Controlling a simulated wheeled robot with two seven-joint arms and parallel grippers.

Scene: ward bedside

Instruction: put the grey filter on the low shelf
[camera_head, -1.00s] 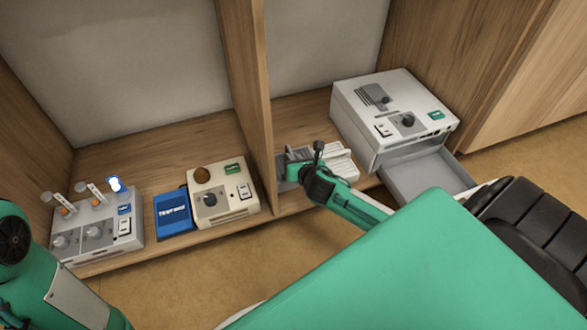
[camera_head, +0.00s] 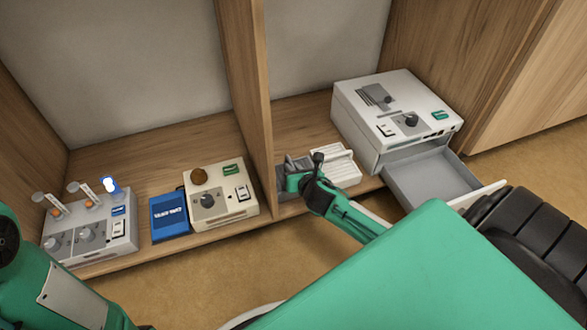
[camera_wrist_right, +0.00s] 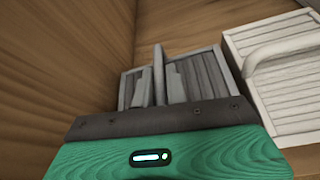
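The grey filter (camera_wrist_right: 200,75) is a ribbed block with an upright handle. In the head view the grey filter (camera_head: 281,182) is at the low shelf (camera_head: 288,208), just right of the upright divider, partly hidden by my right gripper. My right gripper (camera_head: 300,172) reaches in over it; in the right wrist view its two fingers (camera_wrist_right: 160,85) stand close on either side of the handle and look shut on it. I cannot tell whether the filter's underside touches the shelf. My left arm shows at the lower left, but its gripper is not in view.
A white ribbed filter (camera_head: 335,168) lies close to the right of the grey one. Farther right, a white device (camera_head: 395,105) has its drawer (camera_head: 430,180) open. Left of the divider stand a cream device (camera_head: 222,200), a blue box (camera_head: 169,216) and a grey device with tubes (camera_head: 90,235).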

